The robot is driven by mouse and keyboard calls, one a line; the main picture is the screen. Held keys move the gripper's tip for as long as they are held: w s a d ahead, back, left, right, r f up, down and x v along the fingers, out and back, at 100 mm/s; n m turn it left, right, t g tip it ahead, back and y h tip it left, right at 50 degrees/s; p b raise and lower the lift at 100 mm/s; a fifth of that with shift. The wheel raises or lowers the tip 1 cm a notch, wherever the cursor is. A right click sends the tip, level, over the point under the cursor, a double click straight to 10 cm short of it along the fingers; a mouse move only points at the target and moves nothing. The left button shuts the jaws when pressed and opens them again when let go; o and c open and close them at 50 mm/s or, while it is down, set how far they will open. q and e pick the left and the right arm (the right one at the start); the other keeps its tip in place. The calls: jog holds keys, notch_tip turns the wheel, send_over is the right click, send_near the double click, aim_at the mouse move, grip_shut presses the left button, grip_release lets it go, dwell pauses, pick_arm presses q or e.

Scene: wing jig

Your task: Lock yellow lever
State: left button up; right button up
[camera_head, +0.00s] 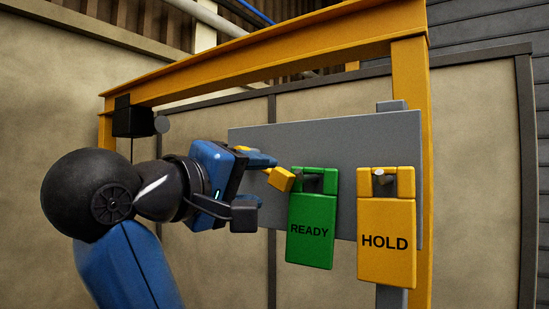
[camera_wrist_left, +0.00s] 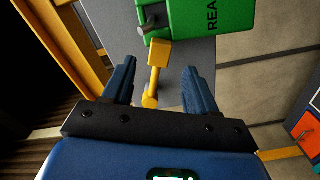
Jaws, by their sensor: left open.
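The yellow lever (camera_wrist_left: 155,75) stands out between the two blue fingers of my left gripper (camera_wrist_left: 160,66) in the left wrist view. It has a block at one end and a rounded end nearer the palm. The fingers are spread, with a visible gap on each side of the lever. In the head view the lever's yellow block (camera_head: 281,179) shows just beyond my left gripper (camera_head: 267,164), beside the green READY tag. Part of the lever is hidden behind the gripper there. My right gripper is not in view.
The green READY tag (camera_head: 311,228) and the yellow HOLD tag (camera_head: 386,241) hang on pegs in front of a grey panel (camera_head: 340,140). A yellow beam frame (camera_head: 290,52) surrounds the panel. A black box (camera_head: 133,121) hangs at the frame's left end.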

aim_at(278, 180)
pick_arm(q)
jog(key=p+x, duration=0.1)
jog(key=x, duration=0.3)
jog(key=shift+r, duration=0.1)
jog(key=shift+p+x, duration=0.45)
jog(key=shift+x, duration=0.3)
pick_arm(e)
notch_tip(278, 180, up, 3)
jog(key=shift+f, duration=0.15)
pick_arm(q)
jog(key=shift+s, duration=0.1)
jog(key=shift+c, duration=0.4)
grip_shut()
